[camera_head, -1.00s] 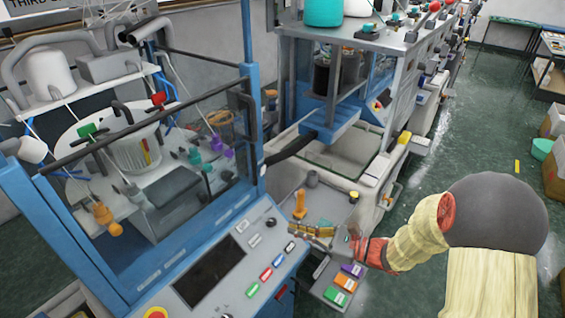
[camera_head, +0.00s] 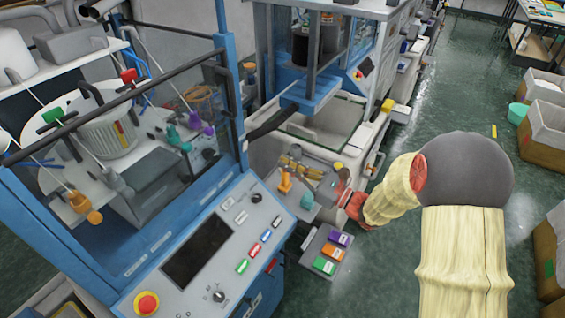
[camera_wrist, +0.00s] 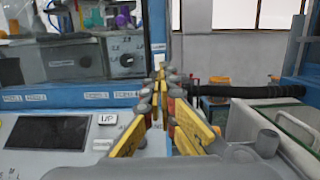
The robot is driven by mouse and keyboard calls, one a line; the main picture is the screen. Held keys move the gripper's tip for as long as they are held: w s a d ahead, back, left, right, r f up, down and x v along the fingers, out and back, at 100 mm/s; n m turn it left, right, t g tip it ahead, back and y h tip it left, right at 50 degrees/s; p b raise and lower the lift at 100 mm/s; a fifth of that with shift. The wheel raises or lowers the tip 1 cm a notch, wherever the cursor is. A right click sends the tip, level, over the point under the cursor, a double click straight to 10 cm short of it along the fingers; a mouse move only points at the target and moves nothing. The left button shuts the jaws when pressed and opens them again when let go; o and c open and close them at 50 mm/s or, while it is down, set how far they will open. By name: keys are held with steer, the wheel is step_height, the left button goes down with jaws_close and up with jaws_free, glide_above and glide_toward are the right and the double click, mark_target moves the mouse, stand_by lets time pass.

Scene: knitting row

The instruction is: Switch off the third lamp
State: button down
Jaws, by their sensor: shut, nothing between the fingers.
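No object in either view can be told for certain as the third lamp. The blue machine's control panel (camera_head: 168,220) has a dark screen, a red knob (camera_head: 147,303) and a row of small coloured buttons (camera_head: 254,250). My gripper (camera_head: 288,161) is beyond the panel's right end, above the small grey shelf, beside an orange fitting (camera_head: 285,180). In the wrist view my gripper (camera_wrist: 161,75) has its yellow fingers together and empty. They point toward a labelled strip and a grey box with a dark dial (camera_wrist: 127,60); whether they touch anything cannot be told.
A black padded bar (camera_wrist: 240,90) runs right of my fingers. A tray with purple, orange and green blocks (camera_head: 328,252) sits below my arm. A second machine (camera_head: 330,120) stands behind. Green floor at the right is open, with boxes (camera_head: 547,140) along its edge.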

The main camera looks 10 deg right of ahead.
mark_target(246, 142)
steer(key=b+x, duration=0.1)
steer(key=x, duration=1)
steer(key=shift+w+a, duration=0.15)
steer(key=shift+a, duration=0.1)
steer(key=shift+r, duration=0.1)
